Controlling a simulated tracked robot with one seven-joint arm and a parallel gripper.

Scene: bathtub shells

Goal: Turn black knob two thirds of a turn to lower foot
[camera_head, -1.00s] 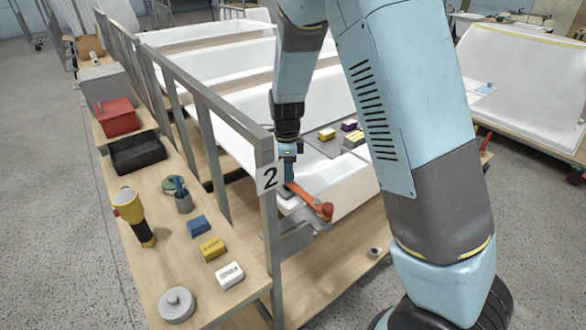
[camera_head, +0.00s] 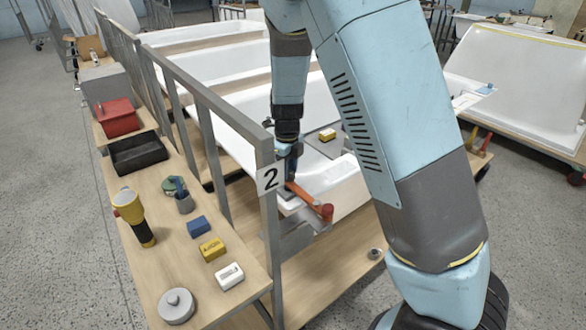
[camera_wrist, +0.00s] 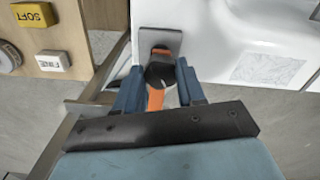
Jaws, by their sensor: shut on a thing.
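The black knob (camera_wrist: 160,76) shows in the wrist view between the two blue fingers of my gripper (camera_wrist: 158,66), which is shut on it. An orange bar (camera_wrist: 156,99) runs under the knob beside a grey plate (camera_wrist: 172,37) at the white tub's edge (camera_wrist: 215,45). In the head view my gripper (camera_head: 290,178) points down at the near corner of the tub (camera_head: 345,185), behind the post marked 2. The orange bar (camera_head: 303,196) with its red end (camera_head: 326,212) sticks out there. The knob is hidden in that view, and I cannot make out a foot.
The wooden bench (camera_head: 205,285) holds a yellow torch (camera_head: 130,210), several blocks and a round grey lidded thing (camera_head: 176,305). A yellow block (camera_head: 327,134) lies on a grey board across the tub.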

